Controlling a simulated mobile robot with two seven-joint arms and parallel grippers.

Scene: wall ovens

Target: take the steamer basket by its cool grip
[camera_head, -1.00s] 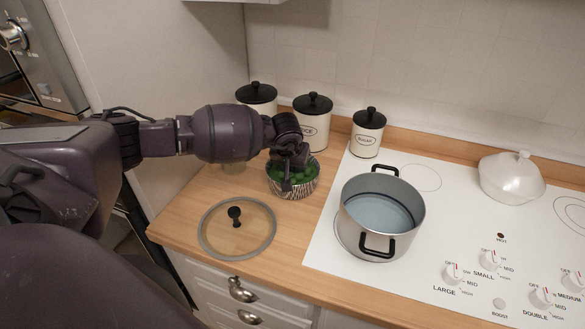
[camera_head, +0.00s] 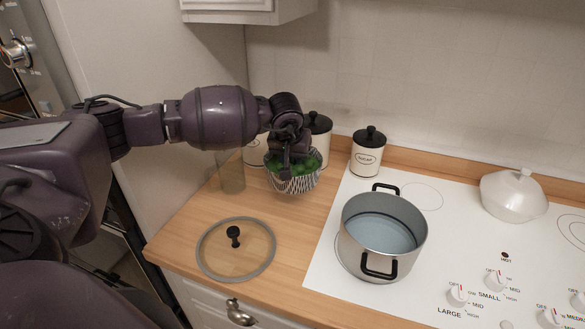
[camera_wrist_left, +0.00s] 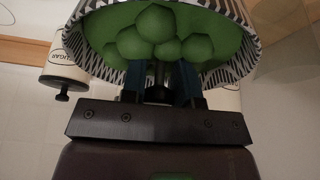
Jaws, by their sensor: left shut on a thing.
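The steamer basket (camera_head: 293,185) has striped sides and holds several round green pieces; it hangs a little above the wooden counter, left of the pot. My left gripper (camera_head: 291,158) comes down over it from above and is shut on its grip. In the left wrist view the basket (camera_wrist_left: 245,45) fills the top, and the fingers of my left gripper (camera_wrist_left: 160,82) close on a dark post in its middle. The gripper partly hides the post. My right gripper is not in view.
A steel pot (camera_head: 350,235) of water with black handles stands on the white cooktop (camera_head: 320,260). A glass lid (camera_head: 262,268) lies on the counter (camera_head: 200,205). Canisters, one a sugar canister (camera_head: 367,160), stand at the back. A white lidded dish (camera_head: 512,198) is at right.

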